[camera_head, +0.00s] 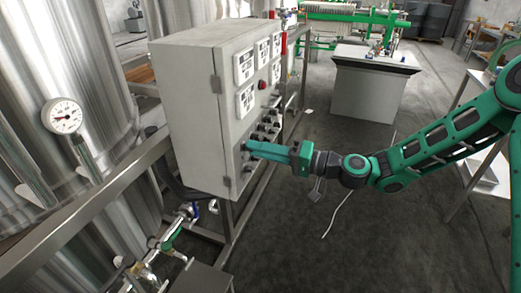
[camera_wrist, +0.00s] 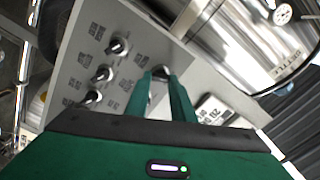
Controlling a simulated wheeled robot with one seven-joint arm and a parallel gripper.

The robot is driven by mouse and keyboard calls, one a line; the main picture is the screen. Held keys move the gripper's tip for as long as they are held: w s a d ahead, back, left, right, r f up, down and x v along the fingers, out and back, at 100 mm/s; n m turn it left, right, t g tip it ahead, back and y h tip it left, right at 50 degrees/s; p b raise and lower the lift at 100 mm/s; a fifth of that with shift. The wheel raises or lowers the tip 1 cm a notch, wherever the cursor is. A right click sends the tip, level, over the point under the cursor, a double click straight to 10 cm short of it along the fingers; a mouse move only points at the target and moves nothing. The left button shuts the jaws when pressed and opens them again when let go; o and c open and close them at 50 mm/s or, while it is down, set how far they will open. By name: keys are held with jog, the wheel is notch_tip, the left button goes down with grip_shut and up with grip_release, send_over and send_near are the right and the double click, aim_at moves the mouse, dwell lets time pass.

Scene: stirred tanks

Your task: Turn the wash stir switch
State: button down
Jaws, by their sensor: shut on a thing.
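A grey control cabinet (camera_head: 190,105) stands at the centre of the head view, with displays, a red button (camera_head: 263,85) and several dark switch knobs (camera_head: 267,127) on its front. My gripper (camera_head: 249,150) reaches in from the right, its fingertips at the lower front of the panel. In the wrist view my gripper (camera_wrist: 162,78) is shut on a switch knob (camera_wrist: 160,71), which is mostly hidden between the fingertips. Several other black knobs (camera_wrist: 118,47) with light pointers sit to the left of it. The labels are too small to read.
Steel tanks with a dial gauge (camera_head: 63,117) stand to the left. Pipes and valves (camera_head: 172,238) lie below the cabinet. A grey bench (camera_head: 374,85) stands at the back. The floor right of the cabinet is open, apart from a pale cable (camera_head: 345,205).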

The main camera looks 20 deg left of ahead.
jog(key=shift+s+f+n, duration=0.1)
jog(key=shift+f+n, duration=0.25)
jog(key=shift+n, duration=0.05)
jog(key=c, duration=1.8)
grip_release()
jog(key=shift+o, duration=1.4)
jog(key=shift+r, duration=0.15)
jog(key=d, duration=1)
jog(key=shift+s+d, duration=0.3)
jog(key=shift+d, duration=0.1)
